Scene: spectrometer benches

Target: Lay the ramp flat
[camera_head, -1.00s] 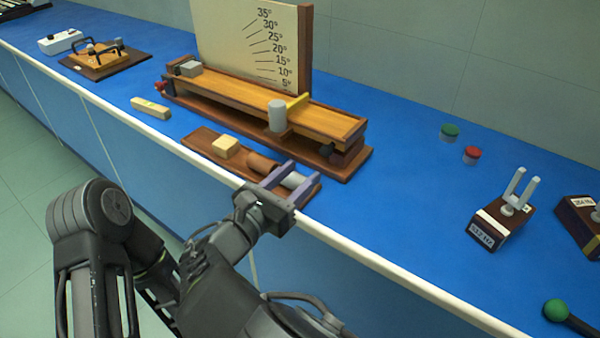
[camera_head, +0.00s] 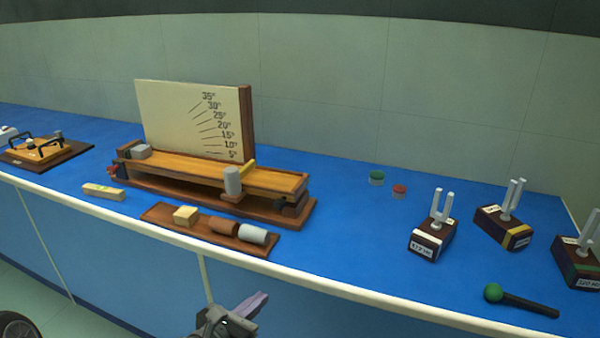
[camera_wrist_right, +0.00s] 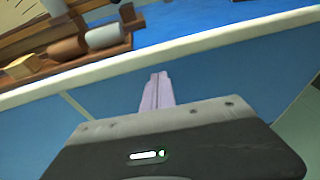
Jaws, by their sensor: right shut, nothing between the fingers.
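The wooden ramp (camera_head: 190,167) sits on its dark base (camera_head: 160,187) on the blue bench, in front of the angle scale board (camera_head: 190,120). The plank looks nearly level, at the low end of the scale. A grey cylinder (camera_head: 232,181) stands at its right part and a grey block (camera_head: 141,151) is at its left end. My right gripper (camera_head: 258,301) is below and in front of the bench edge, apart from the ramp. In the right wrist view its purple fingers (camera_wrist_right: 157,92) are together and empty. My left gripper is not in view.
A wooden tray (camera_head: 160,212) near the front edge holds a wood block, a brown cylinder and a grey cylinder. A small level-like bar (camera_head: 104,191) lies left of it. Tuning forks (camera_head: 433,230) and a green-headed mallet (camera_head: 520,301) are at the right.

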